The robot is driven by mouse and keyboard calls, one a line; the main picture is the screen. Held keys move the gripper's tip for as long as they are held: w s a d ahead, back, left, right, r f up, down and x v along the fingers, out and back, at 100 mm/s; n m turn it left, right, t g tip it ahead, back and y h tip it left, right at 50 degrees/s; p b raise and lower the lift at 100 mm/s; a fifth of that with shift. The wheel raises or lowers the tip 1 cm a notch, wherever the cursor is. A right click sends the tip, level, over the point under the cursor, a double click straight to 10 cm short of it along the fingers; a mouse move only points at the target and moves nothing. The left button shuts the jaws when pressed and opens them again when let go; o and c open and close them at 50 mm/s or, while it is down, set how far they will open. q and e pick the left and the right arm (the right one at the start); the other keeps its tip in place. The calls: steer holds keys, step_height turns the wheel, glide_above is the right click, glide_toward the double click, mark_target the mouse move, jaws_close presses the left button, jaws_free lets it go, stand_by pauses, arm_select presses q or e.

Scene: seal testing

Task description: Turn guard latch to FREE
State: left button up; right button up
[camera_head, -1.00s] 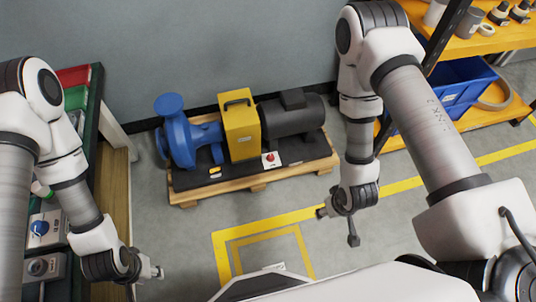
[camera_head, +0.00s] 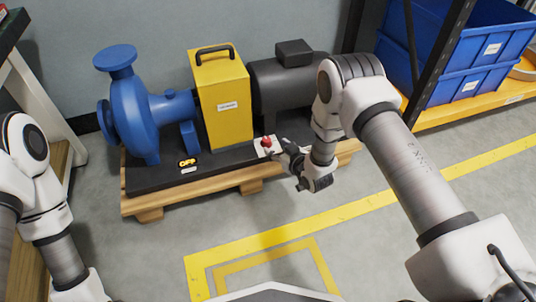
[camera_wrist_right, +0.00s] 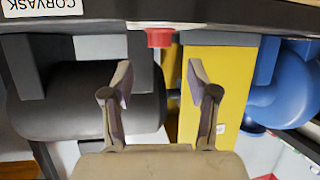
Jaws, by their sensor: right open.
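The guard latch (camera_head: 266,142) shows as a small red knob on a white plate, on the front of the pump's dark base below the yellow guard (camera_head: 222,100). In the right wrist view the red knob (camera_wrist_right: 160,38) stands beyond the fingertips, roughly centred between them. My right gripper (camera_head: 281,149) is close to the knob, at its right in the head view. The right wrist view shows the right gripper (camera_wrist_right: 158,76) open, with nothing between its fingers. The latch's marking is too small to read. My left gripper is out of the frame.
A blue pump (camera_head: 140,110) and a dark motor (camera_head: 288,80) flank the guard on a wooden pallet (camera_head: 190,193). Blue bins (camera_head: 470,60) stand on a shelf at right. The floor in front is clear, with yellow lines.

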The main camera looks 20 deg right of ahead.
mark_target(267, 140)
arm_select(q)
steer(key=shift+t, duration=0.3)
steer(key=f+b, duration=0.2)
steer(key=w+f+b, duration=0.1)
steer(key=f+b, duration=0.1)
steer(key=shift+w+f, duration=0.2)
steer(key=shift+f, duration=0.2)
arm_select(e)
steer(key=x, duration=0.6)
steer(key=shift+f, duration=0.25)
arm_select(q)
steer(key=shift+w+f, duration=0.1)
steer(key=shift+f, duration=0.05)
arm_select(e)
steer(key=shift+w+a, duration=0.15)
steer(key=shift+w, duration=0.3)
steer(key=shift+r, duration=0.1)
jaws_close()
